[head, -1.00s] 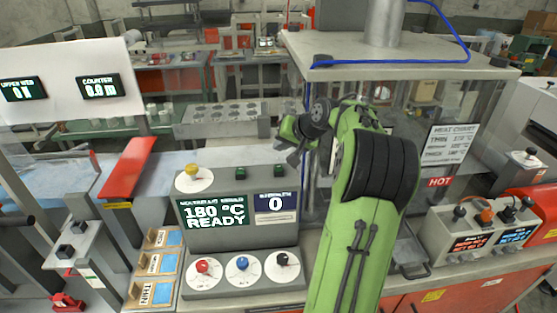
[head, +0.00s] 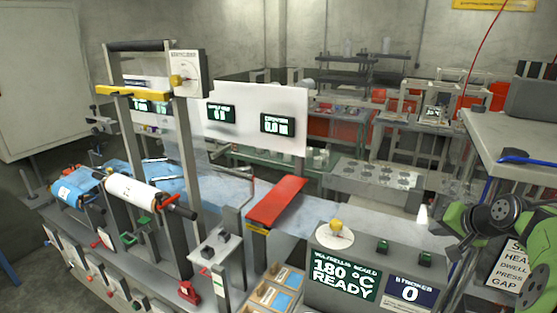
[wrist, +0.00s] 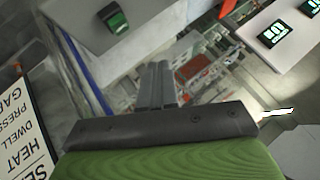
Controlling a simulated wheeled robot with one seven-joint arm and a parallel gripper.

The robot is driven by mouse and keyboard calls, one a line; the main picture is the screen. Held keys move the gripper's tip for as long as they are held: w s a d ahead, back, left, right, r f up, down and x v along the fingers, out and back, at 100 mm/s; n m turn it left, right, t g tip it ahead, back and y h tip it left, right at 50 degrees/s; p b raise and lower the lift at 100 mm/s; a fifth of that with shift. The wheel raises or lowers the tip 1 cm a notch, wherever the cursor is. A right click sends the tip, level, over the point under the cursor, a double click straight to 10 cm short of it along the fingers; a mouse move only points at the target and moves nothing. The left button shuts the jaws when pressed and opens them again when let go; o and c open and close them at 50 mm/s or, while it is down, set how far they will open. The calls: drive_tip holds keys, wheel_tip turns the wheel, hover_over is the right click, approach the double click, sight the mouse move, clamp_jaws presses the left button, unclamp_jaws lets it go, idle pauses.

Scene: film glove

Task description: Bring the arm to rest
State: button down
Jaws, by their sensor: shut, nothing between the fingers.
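My gripper (wrist: 157,85) shows in the wrist view with its two grey fingers close together and nothing between them. In the head view my green arm is cut off by the right edge, with its dark wrist end in front of the machine frame. The fingers are hard to make out there. The gripper is in the air, apart from the control box (head: 338,262) to its left, which reads 180 °C READY and 0.
A card with HEAT, DWELL, PRESS, GAP (head: 508,262) stands close by the arm; it also shows in the wrist view (wrist: 22,125). A red sloped plate (head: 277,201), film rolls (head: 135,191) and a white display panel (head: 255,105) are further left.

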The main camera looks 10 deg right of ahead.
drive_tip(key=s+a+r+n+g+b, duration=0.1)
drive_tip(key=s+a+n, duration=0.15)
drive_tip(key=a, duration=0.95)
drive_tip(key=s+a+r+n+g, duration=0.1)
drive_tip(key=a+n+g, duration=0.15)
drive_tip(key=a, duration=1.05)
drive_tip(key=s+a+f+n, duration=0.1)
drive_tip(key=s+a, duration=0.2)
drive_tip(key=s, duration=0.3)
drive_tip(key=s+a+f+n, duration=0.2)
drive_tip(key=s+a, duration=0.1)
drive_tip(key=s, duration=0.3)
drive_tip(key=s+a+f+n+b, duration=0.1)
drive_tip(key=s+a+f, duration=0.1)
drive_tip(key=s, duration=0.4)
drive_tip(key=shift+s+a+f+n+y, duration=0.15)
drive_tip(key=shift+s+a+n+y, duration=0.2)
drive_tip(key=shift+a, duration=0.5)
